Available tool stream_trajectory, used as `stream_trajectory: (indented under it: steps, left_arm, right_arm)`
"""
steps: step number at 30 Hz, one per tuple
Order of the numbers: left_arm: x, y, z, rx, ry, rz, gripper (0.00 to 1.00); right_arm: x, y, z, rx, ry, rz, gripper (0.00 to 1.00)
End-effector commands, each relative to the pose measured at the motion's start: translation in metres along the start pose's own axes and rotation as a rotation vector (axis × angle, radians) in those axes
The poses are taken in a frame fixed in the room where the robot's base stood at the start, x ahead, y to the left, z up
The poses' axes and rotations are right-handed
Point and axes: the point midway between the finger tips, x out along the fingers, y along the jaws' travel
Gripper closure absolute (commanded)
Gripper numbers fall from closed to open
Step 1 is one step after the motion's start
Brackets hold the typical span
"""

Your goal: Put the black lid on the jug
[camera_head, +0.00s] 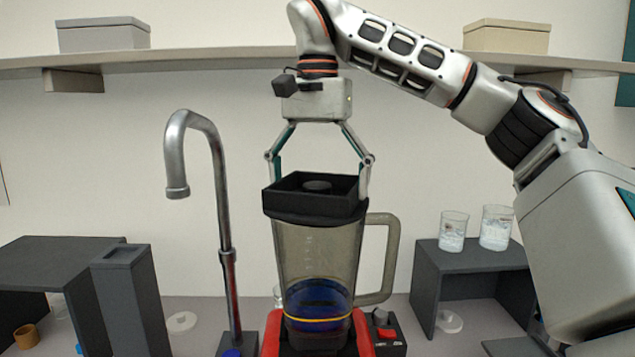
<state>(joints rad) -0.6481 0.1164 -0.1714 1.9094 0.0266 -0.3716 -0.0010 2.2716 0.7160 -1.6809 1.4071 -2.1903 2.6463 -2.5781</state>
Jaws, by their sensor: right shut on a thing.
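The jug (318,260) is clear grey with a handle on its right side, and dark blue matter with a yellow band shows near its bottom. It stands upright on a red and black base (363,333). The black lid (312,195) is square with a raised rim and a round knob inside. It sits at the jug's mouth, roughly level; I cannot tell whether it is fully seated. My right gripper (318,178) comes from above with its fingers spread across the lid, shut on it. My left gripper is not in view.
A tall metal tap (225,220) stands close left of the jug. A dark stand (470,260) at right carries two glass beakers (453,231). Dark grey boxes (125,295) stand at left. A shelf (200,60) with two boxes runs behind my right arm.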

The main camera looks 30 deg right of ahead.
Motion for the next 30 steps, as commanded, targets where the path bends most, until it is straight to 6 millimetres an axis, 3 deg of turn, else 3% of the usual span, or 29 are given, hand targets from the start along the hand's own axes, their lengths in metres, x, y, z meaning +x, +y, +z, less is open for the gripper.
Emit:
stream_trajectory:
  steps: [18,19,20,30]
  left_arm:
    - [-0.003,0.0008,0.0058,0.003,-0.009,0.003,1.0]
    - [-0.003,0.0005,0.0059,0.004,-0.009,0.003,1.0]
    - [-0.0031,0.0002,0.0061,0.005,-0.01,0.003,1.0]
    - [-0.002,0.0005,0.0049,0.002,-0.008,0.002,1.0]
  right_arm:
    - [0.0023,0.0,-0.0003,0.0,0.001,-0.001,0.31]
    - [0.0024,0.0,-0.0003,0.0,0.001,-0.001,0.04]
    - [0.0023,0.0,-0.0003,0.0,0.001,-0.001,0.0]
    - [-0.0003,-0.0003,-0.0001,0.0,0.001,0.0,0.0]
